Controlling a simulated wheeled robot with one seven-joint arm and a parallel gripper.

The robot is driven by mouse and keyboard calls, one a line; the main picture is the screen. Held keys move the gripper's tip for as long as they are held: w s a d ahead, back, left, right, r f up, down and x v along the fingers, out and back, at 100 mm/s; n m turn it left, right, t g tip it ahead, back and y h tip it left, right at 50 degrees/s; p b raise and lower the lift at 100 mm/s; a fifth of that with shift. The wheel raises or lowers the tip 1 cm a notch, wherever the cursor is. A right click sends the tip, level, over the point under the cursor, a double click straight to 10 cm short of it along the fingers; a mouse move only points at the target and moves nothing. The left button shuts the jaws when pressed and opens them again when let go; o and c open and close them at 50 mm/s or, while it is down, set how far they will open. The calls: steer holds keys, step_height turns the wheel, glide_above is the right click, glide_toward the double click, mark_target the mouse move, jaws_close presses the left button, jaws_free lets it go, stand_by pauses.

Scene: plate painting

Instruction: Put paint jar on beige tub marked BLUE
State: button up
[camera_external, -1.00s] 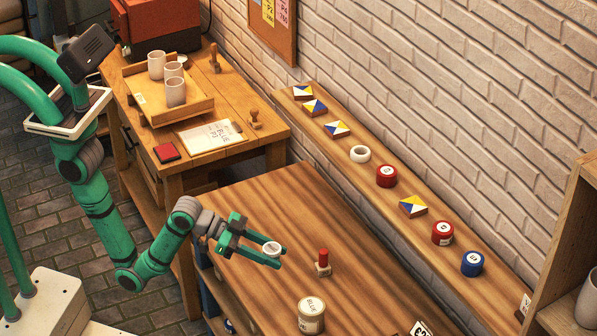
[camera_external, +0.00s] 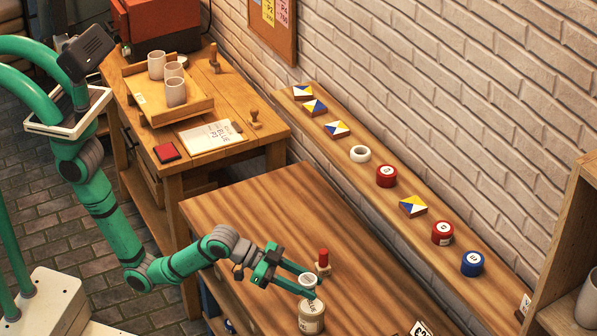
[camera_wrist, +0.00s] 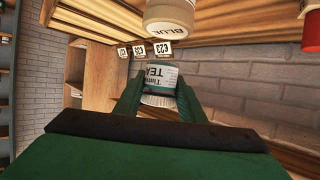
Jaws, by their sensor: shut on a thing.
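The beige tub marked BLUE (camera_external: 311,319) stands on the near table, close to its front edge. In the wrist view the tub (camera_wrist: 170,18) shows at the top with its BLUE label. The jar appears in the wrist view (camera_wrist: 158,75) between the fingers, with a green band and lettering that seems to read TEA. In the external view the jar is just above and overlapping the tub's top. I cannot tell whether they touch.
The table's left part is clear.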

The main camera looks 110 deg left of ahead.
mark_target(312, 306)
steer(key=shift+w+f, duration=0.6)
steer(key=shift+f, duration=1.65)
steer(key=shift+f, duration=0.2)
steer(key=o, duration=1.1)
steer(key=shift+r, duration=0.15)
